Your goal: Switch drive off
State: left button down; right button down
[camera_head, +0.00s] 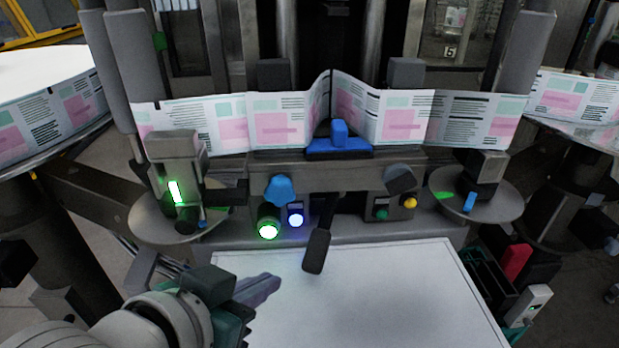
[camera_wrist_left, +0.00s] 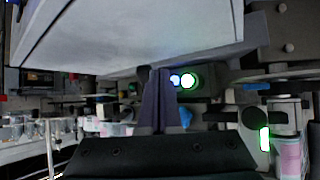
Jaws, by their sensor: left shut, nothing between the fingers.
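The reel labeller's control panel (camera_head: 345,192) faces me in the head view. On its left are a blue knob (camera_head: 279,189), a green lit button (camera_head: 268,230) and a white-blue lit button (camera_head: 295,219). A black lever (camera_head: 316,250) hangs at the centre. On its right are a dark knob (camera_head: 400,179), a dark green button (camera_head: 381,213) and a yellow button (camera_head: 410,203). No label marks the drive switch readably. My left gripper (camera_head: 272,283) is shut and empty, below the lit buttons and apart from them. In the left wrist view its fingers (camera_wrist_left: 160,78) point toward the green light (camera_wrist_left: 188,81).
A white-topped table (camera_head: 390,290) lies under the panel, mostly clear. A printed label web (camera_head: 280,118) runs across above, past a blue block (camera_head: 339,138). Round plates stand left (camera_head: 165,226) and right (camera_head: 500,204). A dark bin (camera_head: 487,290) is at the right.

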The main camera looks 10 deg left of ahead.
aim_at(269, 229)
pick_arm(q)
jog(key=w, duration=0.1)
jog(key=w+a+b, duration=0.1)
jog(key=w, duration=0.1)
jog(key=shift+w+f, duration=0.1)
jog(key=shift+w, duration=0.2)
jog(key=shift+w+a+b, duration=0.25)
jog(key=shift+w+b, duration=0.05)
jog(key=shift+w, duration=0.7)
dwell(1.1)
jog(key=shift+w+a, duration=0.1)
jog(key=shift+w, duration=0.15)
jog(key=shift+w+a, duration=0.15)
jog(key=shift+w, duration=0.3)
dwell(0.6)
dwell(0.3)
jog(key=shift+s+r+p, duration=0.2)
jog(key=shift+s+p, duration=0.2)
jog(key=shift+s+d+f, duration=0.1)
jog(key=shift+s+d, duration=0.15)
jog(key=shift+s, duration=0.2)
